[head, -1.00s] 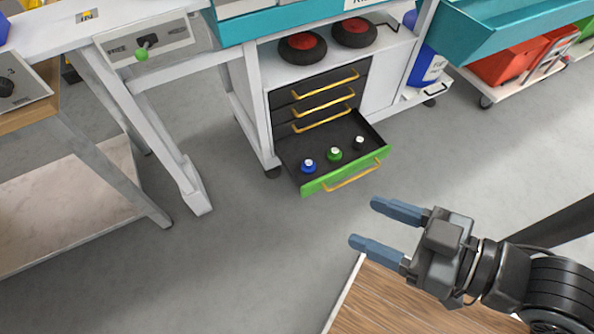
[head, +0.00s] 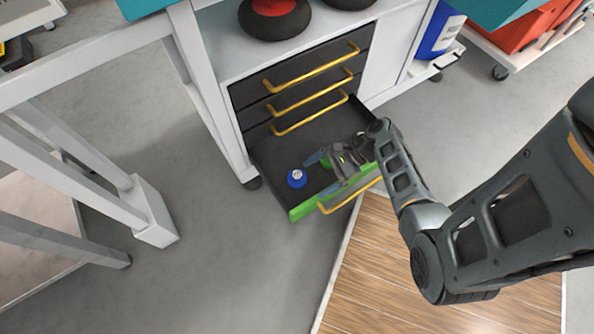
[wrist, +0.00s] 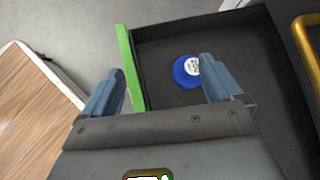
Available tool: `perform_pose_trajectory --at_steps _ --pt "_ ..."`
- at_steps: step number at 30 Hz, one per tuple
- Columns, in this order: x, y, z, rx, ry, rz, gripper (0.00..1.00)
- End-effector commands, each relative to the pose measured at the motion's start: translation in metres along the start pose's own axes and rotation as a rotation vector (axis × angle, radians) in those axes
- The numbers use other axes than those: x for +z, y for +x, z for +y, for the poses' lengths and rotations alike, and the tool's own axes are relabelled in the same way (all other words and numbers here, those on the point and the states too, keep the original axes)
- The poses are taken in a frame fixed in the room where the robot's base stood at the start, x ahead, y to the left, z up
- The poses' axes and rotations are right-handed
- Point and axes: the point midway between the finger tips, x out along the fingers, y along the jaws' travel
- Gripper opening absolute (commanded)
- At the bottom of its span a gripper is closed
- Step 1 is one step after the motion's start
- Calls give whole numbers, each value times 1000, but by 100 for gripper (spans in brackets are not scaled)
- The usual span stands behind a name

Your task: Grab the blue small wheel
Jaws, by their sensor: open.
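The blue small wheel (head: 297,178) lies in the open bottom drawer (head: 268,160), toward its left side. It has a white centre label, and it also shows in the wrist view (wrist: 187,71). My gripper (head: 314,173) is over the drawer, just right of the blue wheel in the head view. In the wrist view my gripper (wrist: 158,88) is open and empty, with the wheel beyond the fingertips and nearer the right finger. The green small wheel (head: 325,160) is mostly hidden by my gripper. The black small wheel is hidden.
The drawer has a green front (head: 300,211) with a yellow handle (head: 340,201). Closed drawers with yellow handles (head: 310,70) are above it. A white table leg (head: 150,213) stands to the left. A wooden surface (head: 400,275) lies below my arm.

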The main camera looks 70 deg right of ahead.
Motion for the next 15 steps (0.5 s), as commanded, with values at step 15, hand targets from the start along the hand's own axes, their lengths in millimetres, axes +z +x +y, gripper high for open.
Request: perform_pose_trajectory --at_steps 15 --pt "-32 -13 -54 -33 237 -331 93"
